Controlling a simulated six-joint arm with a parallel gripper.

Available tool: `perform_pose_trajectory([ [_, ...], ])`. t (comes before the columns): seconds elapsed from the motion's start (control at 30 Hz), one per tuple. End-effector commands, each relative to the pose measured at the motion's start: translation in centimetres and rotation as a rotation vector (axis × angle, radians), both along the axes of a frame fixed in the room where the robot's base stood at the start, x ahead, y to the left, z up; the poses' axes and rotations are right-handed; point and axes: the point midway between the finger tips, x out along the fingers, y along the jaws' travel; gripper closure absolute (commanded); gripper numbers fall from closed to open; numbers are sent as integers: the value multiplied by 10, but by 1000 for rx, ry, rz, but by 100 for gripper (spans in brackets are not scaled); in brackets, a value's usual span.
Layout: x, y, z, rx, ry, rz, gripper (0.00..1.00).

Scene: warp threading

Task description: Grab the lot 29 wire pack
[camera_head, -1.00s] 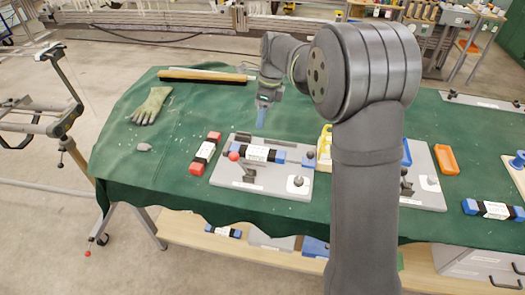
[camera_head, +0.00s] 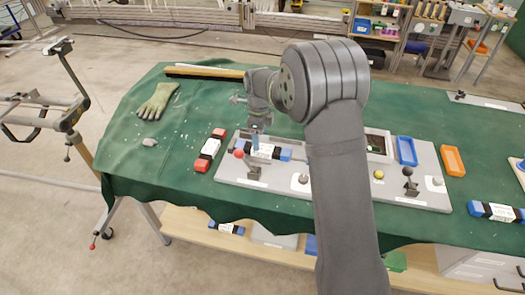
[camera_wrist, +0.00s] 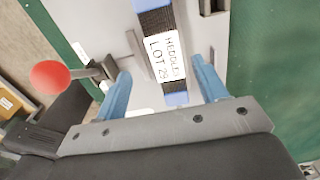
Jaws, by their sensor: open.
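The lot 29 wire pack (camera_head: 284,153) is a black bundle with blue ends and a white label, lying on a grey fixture plate. In the wrist view its label reads "HEDDLES LOT 29" (camera_wrist: 165,57). My gripper (camera_head: 255,145) is open above the plate, at the pack in the head view. In the wrist view the blue fingers of my gripper (camera_wrist: 160,66) stand on either side of the pack, with gaps between them and it. The gripper hides part of the pack in the head view.
A red-ball lever (camera_wrist: 49,77) stands close beside the left finger. A red-ended pack (camera_head: 209,149) lies left of the grey plate (camera_head: 229,170). Blue (camera_head: 407,151) and orange (camera_head: 452,160) trays sit right. Another blue-ended pack (camera_head: 496,211) lies far right. A glove (camera_head: 156,101) lies at left.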

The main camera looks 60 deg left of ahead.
Motion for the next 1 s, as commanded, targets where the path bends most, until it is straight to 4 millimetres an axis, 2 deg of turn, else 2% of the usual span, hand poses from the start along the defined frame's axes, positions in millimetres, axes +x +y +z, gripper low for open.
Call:
perform_pose_trajectory([
  [0.17, 3, 1, -14, -1, 1, 0, 35],
  [0.4, 6, 3, -49, -1, 1, 0, 35],
  [0.67, 6, 4, -52, 1, 0, 0, 36],
  [0.9, 6, 4, -51, 1, 0, 0, 84],
  [0.97, 6, 4, -51, 1, 0, 0, 95],
  [1.0, 6, 4, -51, 2, -1, 0, 97],
])
